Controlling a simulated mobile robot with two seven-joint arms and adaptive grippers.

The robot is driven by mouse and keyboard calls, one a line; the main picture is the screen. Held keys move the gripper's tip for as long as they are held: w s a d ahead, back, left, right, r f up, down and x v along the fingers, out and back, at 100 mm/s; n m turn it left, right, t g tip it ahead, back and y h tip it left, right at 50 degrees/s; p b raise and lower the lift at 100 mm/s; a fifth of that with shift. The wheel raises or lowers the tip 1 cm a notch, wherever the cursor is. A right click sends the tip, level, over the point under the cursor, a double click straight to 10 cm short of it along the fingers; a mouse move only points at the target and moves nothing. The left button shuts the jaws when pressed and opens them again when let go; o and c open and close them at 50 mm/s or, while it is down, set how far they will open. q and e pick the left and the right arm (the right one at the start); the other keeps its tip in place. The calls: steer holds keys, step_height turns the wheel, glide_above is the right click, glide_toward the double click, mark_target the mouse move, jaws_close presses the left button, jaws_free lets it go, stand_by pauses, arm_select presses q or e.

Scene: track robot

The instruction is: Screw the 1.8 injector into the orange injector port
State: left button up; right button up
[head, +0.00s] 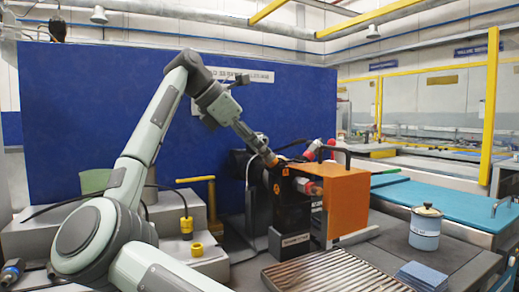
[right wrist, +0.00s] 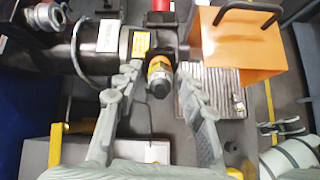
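My right gripper (right wrist: 158,85) is open in the right wrist view, with one finger on each side of a short cylinder (right wrist: 160,78). The cylinder has an orange band and a dark tip and looks like the injector; I cannot read its size. It sits against the black unit (right wrist: 118,42), and gaps show between it and both fingers. I cannot tell whether it is screwed in.
An orange box (head: 346,200) with a black handle stands beside the black unit. A red fitting (head: 313,150) is behind. A ribbed tray (head: 335,272), blue pads (head: 424,275) and a canister (head: 425,229) lie in front. A yellow bracket (head: 212,205) stands left.

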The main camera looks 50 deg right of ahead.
steer(key=n, duration=1.1)
steer(key=shift+c, duration=0.3)
jaws_close()
steer(key=m, duration=0.8)
steer(key=shift+m, duration=0.3)
steer(key=m, duration=0.3)
